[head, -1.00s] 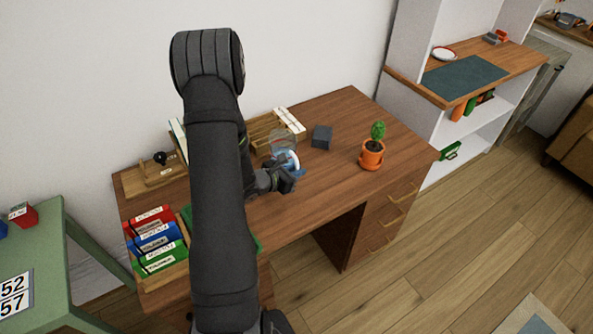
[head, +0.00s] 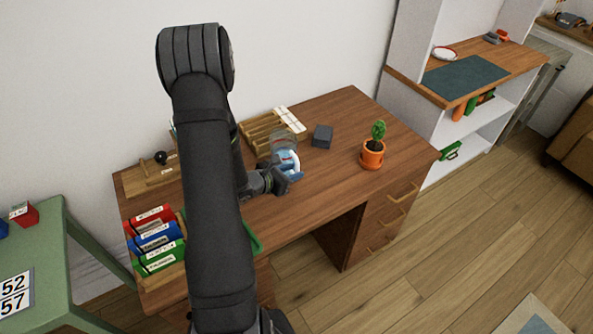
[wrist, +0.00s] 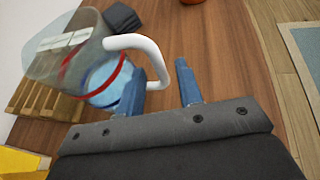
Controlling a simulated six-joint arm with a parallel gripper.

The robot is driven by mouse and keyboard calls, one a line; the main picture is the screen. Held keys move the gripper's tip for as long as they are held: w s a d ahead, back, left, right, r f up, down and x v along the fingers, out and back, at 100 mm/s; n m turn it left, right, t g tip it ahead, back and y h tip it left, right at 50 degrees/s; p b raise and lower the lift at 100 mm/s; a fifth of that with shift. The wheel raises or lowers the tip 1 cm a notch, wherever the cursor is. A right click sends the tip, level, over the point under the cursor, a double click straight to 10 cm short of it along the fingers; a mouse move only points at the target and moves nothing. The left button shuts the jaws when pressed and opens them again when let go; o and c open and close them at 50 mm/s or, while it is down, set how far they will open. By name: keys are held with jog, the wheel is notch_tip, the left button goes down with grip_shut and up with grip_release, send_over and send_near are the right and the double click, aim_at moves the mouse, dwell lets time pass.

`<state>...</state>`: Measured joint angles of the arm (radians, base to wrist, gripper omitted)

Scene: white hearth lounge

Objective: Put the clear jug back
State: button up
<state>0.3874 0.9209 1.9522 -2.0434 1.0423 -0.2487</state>
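The clear jug (head: 284,146) stands on the brown desk, in front of a slatted wooden rack. It has a white handle, a red band and blue near its base. In the wrist view the jug (wrist: 80,60) fills the upper left, and its white handle (wrist: 150,52) reaches toward the fingers. My gripper (wrist: 160,85) is open, its two blue-grey fingers apart. The handle's lower end shows in the gap, close to the left finger; I cannot tell whether they touch. In the head view my gripper (head: 281,179) is just in front of the jug.
A dark grey block (head: 322,136) and a potted cactus (head: 372,154) stand right of the jug. The slatted rack (head: 268,131) is behind it. Colored binders (head: 155,240) are at the desk's left. A shelf with a dark teal mat (head: 465,76) stands at right.

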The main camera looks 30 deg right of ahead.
jog(key=v, duration=0.9)
jog(key=shift+a, duration=0.2)
jog(key=shift+d+r, duration=0.1)
jog(key=shift+r, duration=0.05)
jog(key=x, duration=1.2)
jog(key=shift+s, duration=0.1)
jog(key=shift+r, duration=0.6)
jog(key=shift+f, duration=0.1)
jog(key=shift+f, duration=0.25)
jog(key=v, duration=1)
jog(key=shift+f, duration=0.25)
